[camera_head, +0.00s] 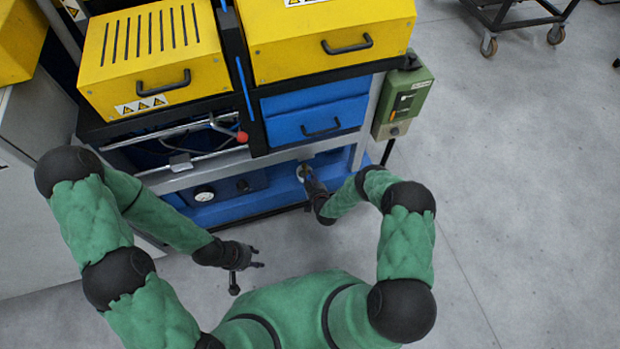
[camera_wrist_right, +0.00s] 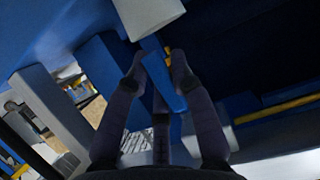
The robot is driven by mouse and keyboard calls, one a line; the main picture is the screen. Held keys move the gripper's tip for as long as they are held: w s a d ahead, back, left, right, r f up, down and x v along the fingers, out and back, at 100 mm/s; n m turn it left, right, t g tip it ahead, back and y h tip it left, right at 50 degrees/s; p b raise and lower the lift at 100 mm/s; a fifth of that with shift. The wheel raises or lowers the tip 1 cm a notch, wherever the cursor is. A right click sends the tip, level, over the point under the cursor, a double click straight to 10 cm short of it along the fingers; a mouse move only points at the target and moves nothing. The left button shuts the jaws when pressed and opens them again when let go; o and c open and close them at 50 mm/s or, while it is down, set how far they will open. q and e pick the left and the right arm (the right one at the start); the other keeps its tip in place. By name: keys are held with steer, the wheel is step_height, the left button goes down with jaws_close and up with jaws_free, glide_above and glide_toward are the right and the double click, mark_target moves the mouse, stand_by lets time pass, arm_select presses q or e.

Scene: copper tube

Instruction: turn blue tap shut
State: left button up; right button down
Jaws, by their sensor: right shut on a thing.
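The blue tap handle (camera_wrist_right: 166,84) shows in the right wrist view as a narrow blue bar between my fingers, below a pale grey block (camera_wrist_right: 150,16). My right gripper (camera_wrist_right: 159,64) is shut on this handle, with fingers on both sides of it. In the head view my right gripper (camera_head: 306,178) is at the low front of the blue machine, by a pale round fitting (camera_head: 303,170). The tap handle cannot be made out there. My left gripper (camera_head: 257,258) hangs empty over the floor with its fingers spread.
The blue machine (camera_head: 285,190) has a pressure gauge (camera_head: 204,194) and a dark knob (camera_head: 242,186) left of my right gripper. A green control box (camera_head: 403,100) hangs at its right corner. A red-knobbed lever (camera_head: 242,137) is above.

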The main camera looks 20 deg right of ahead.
steer(key=n+h, duration=0.2)
steer(key=n, duration=0.1)
steer(key=shift+r, duration=0.1)
steer(key=n+h, duration=0.2)
steer(key=n, duration=0.1)
steer(key=shift+r+t, duration=0.1)
steer(key=shift+t, duration=0.3)
steer(key=n+t+h, duration=0.1)
steer(key=n, duration=0.2)
steer(key=shift+a+r+n+h, duration=0.1)
steer(key=shift+n+h, duration=0.3)
steer(key=shift+r+n+t+h, duration=0.1)
steer(key=shift+n+t+h, duration=0.5)
steer(key=shift+n, duration=1.1)
steer(key=c, duration=1)
jaws_free()
steer(key=shift+c, duration=0.2)
